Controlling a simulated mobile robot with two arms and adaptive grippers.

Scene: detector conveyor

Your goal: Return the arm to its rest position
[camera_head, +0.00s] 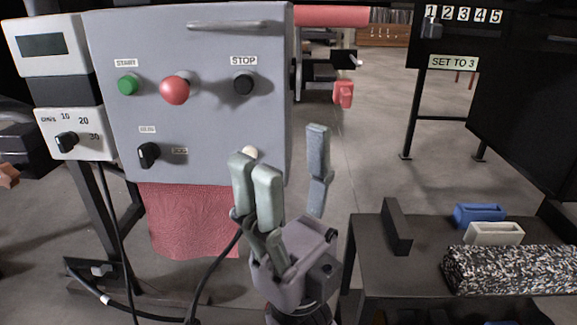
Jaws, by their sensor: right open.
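My right gripper (287,172) is in the lower middle of the head view, its fingers pointing up and spread apart. It is open with nothing between its fingers. It stands in front of the lower right corner of the grey control panel (215,50) and hides part of that corner. A small pale round knob (249,153) shows just behind its left fingers; I cannot tell whether they touch. My left gripper is not in view.
The panel has a green START button (128,84), a red knob (174,90) and a black STOP button (243,83). At right a dark table (375,262) holds a black block (396,226), a blue holder (479,214) and a speckled slab (510,269). A red cloth (190,220) hangs below the panel.

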